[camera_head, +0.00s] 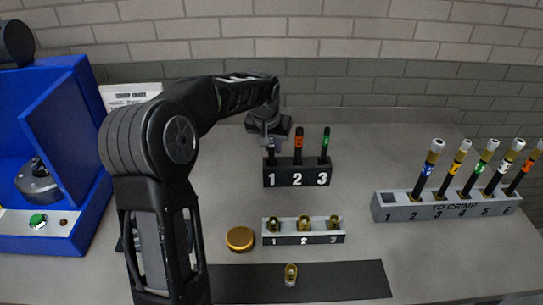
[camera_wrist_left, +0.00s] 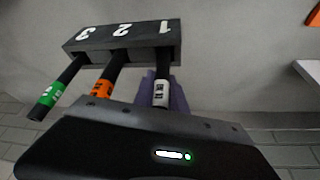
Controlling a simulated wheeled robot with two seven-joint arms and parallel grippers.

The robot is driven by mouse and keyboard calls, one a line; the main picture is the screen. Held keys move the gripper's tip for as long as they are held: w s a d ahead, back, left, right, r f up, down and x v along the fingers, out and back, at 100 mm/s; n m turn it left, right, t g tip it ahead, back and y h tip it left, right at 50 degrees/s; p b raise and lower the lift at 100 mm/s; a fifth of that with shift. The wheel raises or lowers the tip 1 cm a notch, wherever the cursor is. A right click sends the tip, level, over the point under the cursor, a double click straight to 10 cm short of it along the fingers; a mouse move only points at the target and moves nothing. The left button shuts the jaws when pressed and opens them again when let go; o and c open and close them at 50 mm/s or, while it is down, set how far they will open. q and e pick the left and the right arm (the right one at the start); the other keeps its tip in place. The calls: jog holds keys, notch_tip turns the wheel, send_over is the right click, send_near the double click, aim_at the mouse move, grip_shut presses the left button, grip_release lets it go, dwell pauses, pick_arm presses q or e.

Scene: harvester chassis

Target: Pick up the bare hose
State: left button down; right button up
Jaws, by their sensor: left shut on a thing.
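A black rack numbered 1, 2, 3 (camera_head: 297,178) holds three bare black hoses upright. The hose at slot 1 has a white label (camera_wrist_left: 161,92) and is mostly hidden by the gripper in the head view. The orange-labelled hose (camera_head: 299,143) stands at slot 2 and the green-labelled hose (camera_head: 325,143) at slot 3. My left gripper (camera_head: 269,141) is shut on the white-labelled hose; its purplish fingers (camera_wrist_left: 147,91) sit on either side of the hose in the wrist view. The lower end of this hose is at the rack; I cannot tell how deep it sits. My right gripper is not in view.
A small grey rack with brass fittings (camera_head: 303,239) stands in front. A brass fitting (camera_head: 291,274) stands on a dark mat (camera_head: 340,281), near a gold disc (camera_head: 240,238). A "TO CRIMP" rack (camera_head: 447,207) with several fitted hoses stands right. A blue machine (camera_head: 70,225) is left.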

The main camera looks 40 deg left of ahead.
pick_arm(q)
jog(key=shift+r, duration=0.1)
dwell(0.4)
notch_tip(320, 180, up, 10)
jog(key=b, duration=0.1)
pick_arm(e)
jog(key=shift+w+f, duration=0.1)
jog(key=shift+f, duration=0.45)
pick_arm(q)
jog(key=shift+a, duration=0.15)
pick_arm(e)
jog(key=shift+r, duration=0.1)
